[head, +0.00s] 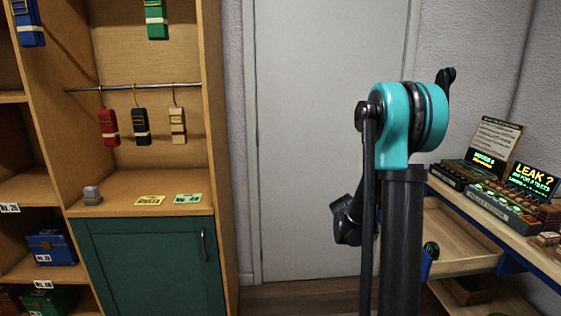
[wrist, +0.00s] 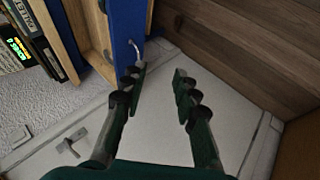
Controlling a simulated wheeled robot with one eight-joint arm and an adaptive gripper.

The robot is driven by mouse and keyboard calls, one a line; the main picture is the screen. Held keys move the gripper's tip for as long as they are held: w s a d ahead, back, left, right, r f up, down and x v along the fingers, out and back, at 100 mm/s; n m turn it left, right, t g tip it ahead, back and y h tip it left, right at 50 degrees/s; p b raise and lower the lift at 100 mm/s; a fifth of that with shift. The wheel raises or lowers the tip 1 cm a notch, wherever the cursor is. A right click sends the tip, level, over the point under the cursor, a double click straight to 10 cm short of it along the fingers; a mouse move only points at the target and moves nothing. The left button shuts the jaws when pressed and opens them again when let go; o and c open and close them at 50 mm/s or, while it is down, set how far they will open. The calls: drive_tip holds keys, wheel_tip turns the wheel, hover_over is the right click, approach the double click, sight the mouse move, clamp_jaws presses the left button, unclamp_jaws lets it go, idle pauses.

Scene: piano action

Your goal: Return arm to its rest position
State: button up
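My arm (head: 402,200) stands in the right half of the head view, with a teal joint at its top and dark links below. My gripper is not clearly seen in the head view. In the wrist view my gripper (wrist: 160,88) shows two dark fingers spread apart with nothing between them. Past the fingers are the pale door and a blue panel with a metal handle (wrist: 136,46). I cannot tell whether the left finger touches the panel or only lies in front of it.
A wooden cabinet (head: 212,120) with a rail of hanging strap-like items stands at left. A pale door (head: 320,130) fills the middle. At right a bench holds lit panels (head: 495,208), with a wooden drawer (head: 465,243) open below. The floor before the door looks clear.

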drive_tip(key=s+a+y, duration=0.2)
drive_tip(key=s+a, duration=0.2)
drive_tip(key=s, duration=0.5)
drive_tip(key=s+a+m+y, duration=0.1)
drive_tip(key=s+a+y, duration=0.1)
drive_tip(key=s+a, duration=0.3)
drive_tip(key=s+a+m+g+y, duration=0.1)
drive_tip(key=s+a+y, duration=0.2)
drive_tip(key=s, duration=1)
drive_tip(key=shift+s+a+f, duration=0.3)
drive_tip(key=shift+a, duration=0.95)
